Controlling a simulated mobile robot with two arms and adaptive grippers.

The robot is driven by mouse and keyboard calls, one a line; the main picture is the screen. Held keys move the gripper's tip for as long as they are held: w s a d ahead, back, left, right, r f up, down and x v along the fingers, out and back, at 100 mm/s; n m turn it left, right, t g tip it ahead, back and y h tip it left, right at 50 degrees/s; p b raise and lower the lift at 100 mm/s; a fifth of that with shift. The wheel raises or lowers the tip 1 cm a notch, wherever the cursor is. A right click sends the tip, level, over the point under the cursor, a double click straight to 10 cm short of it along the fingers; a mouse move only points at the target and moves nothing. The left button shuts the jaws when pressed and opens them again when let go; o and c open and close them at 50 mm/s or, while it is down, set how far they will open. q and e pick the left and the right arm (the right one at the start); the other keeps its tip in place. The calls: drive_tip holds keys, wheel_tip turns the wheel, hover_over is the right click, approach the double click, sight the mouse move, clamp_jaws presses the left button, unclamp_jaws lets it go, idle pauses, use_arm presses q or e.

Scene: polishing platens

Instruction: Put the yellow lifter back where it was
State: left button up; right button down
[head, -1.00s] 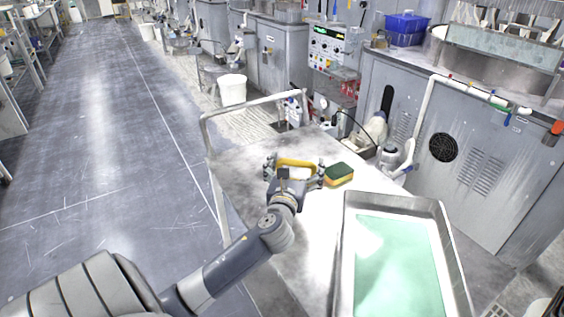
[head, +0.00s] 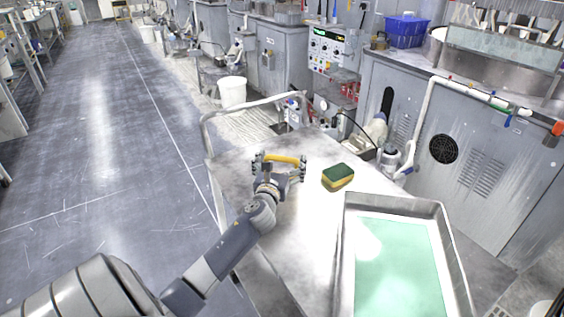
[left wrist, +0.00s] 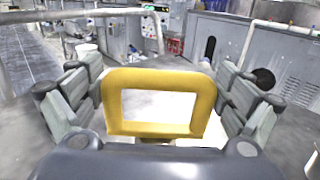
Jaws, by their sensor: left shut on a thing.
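The yellow lifter (head: 285,159) is a yellow piece held between the fingers of my left gripper (head: 281,164) above the grey cart top (head: 240,170). In the left wrist view the lifter (left wrist: 158,78) shows as an upright yellow frame with a rectangular opening. The fingers of my left gripper (left wrist: 160,105) stand on either side of it. I cannot tell in either view whether the lifter touches the cart top. My right gripper is not in view.
A green and yellow sponge (head: 338,177) lies on the cart to the right of my left gripper. A metal tray (head: 343,250) with green liquid stands nearer. A rail (head: 255,104) runs along the cart's far edge. The cart top left of the gripper is clear.

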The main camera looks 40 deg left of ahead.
use_arm(q)
drive_tip(key=shift+r, duration=0.15)
drive_tip(key=o, duration=1.8)
drive_tip(key=shift+f, duration=0.2)
drive_tip(key=shift+c, duration=0.2)
drive_tip(key=shift+s, duration=0.1)
drive_tip(key=shift+r, duration=0.15)
drive_tip(key=v, duration=1.2)
